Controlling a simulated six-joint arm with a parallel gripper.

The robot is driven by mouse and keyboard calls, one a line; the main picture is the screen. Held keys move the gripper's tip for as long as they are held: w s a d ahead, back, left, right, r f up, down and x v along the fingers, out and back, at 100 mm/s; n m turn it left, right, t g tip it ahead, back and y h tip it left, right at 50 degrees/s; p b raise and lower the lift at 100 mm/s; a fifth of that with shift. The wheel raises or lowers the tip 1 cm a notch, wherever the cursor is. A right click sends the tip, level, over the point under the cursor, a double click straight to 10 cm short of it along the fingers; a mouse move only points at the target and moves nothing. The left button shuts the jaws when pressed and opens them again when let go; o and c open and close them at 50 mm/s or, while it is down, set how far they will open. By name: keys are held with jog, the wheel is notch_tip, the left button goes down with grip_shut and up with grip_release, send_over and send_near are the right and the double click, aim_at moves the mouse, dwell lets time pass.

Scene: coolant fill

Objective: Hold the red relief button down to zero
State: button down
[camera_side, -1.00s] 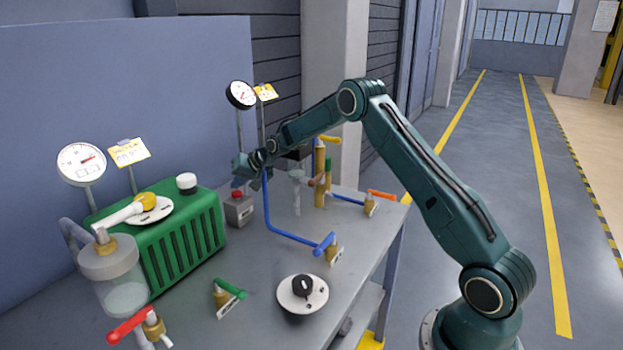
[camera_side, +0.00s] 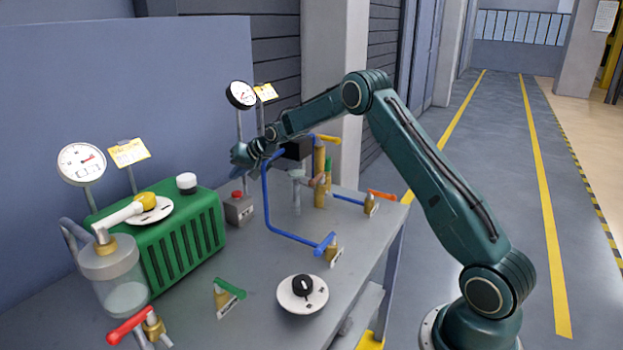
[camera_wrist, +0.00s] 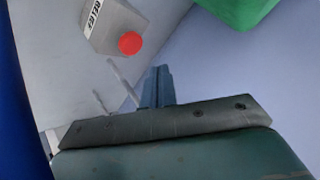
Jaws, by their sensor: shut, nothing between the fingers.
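The red relief button (camera_side: 237,194) tops a small grey box (camera_side: 239,210) on the bench, right of the green pump. In the side view my gripper (camera_side: 238,160) is above the button and apart from it, with a visible gap. In the wrist view the red button (camera_wrist: 130,43) and the grey box (camera_wrist: 112,22), labelled RELIEF, are clear of my fingers (camera_wrist: 158,72). The fingers are closed together and empty. The round gauge (camera_side: 242,95) stands on a post behind; its reading is too small to tell.
A blue pipe (camera_side: 268,200) rises just right of the box and runs along the bench (camera_side: 255,265). The green ribbed unit (camera_side: 185,240) stands left. Brass fittings (camera_side: 319,175) stand to the right. A blue-grey panel (camera_side: 120,90) closes the back.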

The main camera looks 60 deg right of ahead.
jog(key=shift+r, duration=1.15)
jog(key=shift+s+a+r, duration=0.1)
jog(key=shift+r, duration=0.15)
jog(key=s+a+r+n+g, duration=0.1)
jog(key=s+a+r+n, duration=0.1)
jog(key=s+a+r, duration=0.55)
jog(key=s+a+r+n+g, duration=0.15)
jog(key=s+a+r, duration=0.35)
jog(key=s+r, duration=0.5)
jog(key=s+a+f+n, duration=0.2)
jog(key=s, duration=1.4)
jog(key=s+a+f+n+g+h, duration=0.1)
jog(key=s+a+f+n, duration=0.1)
jog(key=s, duration=1.4)
jog(key=shift+s+a+f, duration=0.15)
jog(key=shift+a+f, duration=0.45)
jog(key=shift+a, duration=0.05)
